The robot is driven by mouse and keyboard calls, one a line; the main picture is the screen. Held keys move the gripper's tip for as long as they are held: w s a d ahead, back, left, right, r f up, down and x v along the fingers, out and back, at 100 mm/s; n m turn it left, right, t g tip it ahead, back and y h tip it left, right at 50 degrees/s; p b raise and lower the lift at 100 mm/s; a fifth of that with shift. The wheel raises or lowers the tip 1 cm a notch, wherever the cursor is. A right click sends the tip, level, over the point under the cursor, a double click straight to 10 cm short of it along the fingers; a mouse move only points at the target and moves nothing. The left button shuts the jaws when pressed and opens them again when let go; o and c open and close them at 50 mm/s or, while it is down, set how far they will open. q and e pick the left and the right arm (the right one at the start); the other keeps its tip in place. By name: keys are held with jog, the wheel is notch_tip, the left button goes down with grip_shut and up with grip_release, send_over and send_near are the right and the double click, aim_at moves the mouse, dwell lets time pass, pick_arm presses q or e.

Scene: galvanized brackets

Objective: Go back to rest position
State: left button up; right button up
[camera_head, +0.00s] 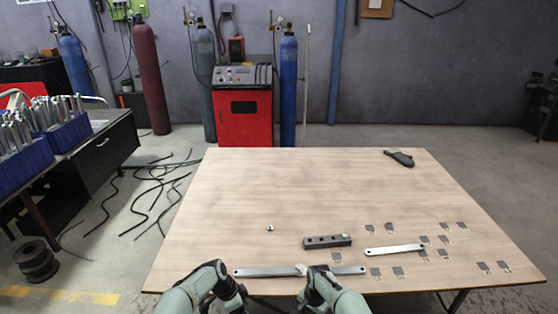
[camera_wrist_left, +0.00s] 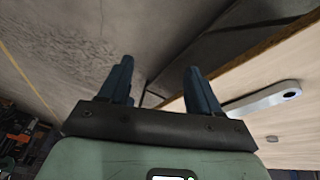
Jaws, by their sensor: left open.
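My left gripper (camera_head: 236,299) is low at the front edge of the wooden table. In the left wrist view its two dark fingers (camera_wrist_left: 160,85) stand apart with nothing between them. My right gripper (camera_head: 306,296) is also at the front edge, mostly hidden by its own wrist; its fingers cannot be made out. A long flat galvanized bar (camera_head: 265,272) lies along the front of the table, partly behind my arms. A shorter bar (camera_head: 394,249) lies to its right. A dark block with holes (camera_head: 327,242) lies behind the long bar.
The table (camera_head: 280,185) is bare across its back and left. A small metal piece (camera_head: 270,228) lies left of the block. Several small grey plates (camera_head: 398,271) are spread at the right. A dark tool (camera_head: 400,158) lies at the back right. Blue bins (camera_head: 22,163) stand on a left bench.

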pick_arm(q)
jog(key=s+a+f+n, duration=0.2)
jog(key=s+f+n, duration=0.7)
jog(key=s+f, duration=0.8)
pick_arm(e)
jog(key=s+d+f+n+y, duration=0.1)
jog(key=s+d+f, duration=0.1)
jog(key=s+f, duration=0.55)
jog(key=s+d+f+n+y, duration=0.1)
jog(key=s+f, duration=0.4)
jog(key=s, duration=0.6)
pick_arm(q)
jog(key=s+r+n, duration=0.2)
jog(key=s+n, duration=0.2)
jog(key=s, duration=0.7)
jog(key=s+d+r+n, duration=0.1)
jog(key=s+n, duration=0.3)
jog(key=s, duration=0.8)
jog(key=shift+r+n+g, duration=0.35)
jog(key=shift+n+g, duration=0.05)
pick_arm(e)
jog(key=s+r+n+y, duration=0.1)
jog(key=s+r, duration=0.1)
jog(key=s, duration=1.8)
jog(key=shift+s+a+r+n, duration=0.3)
jog(key=shift+s+a+n, duration=0.05)
jog(key=shift+a+n, duration=0.05)
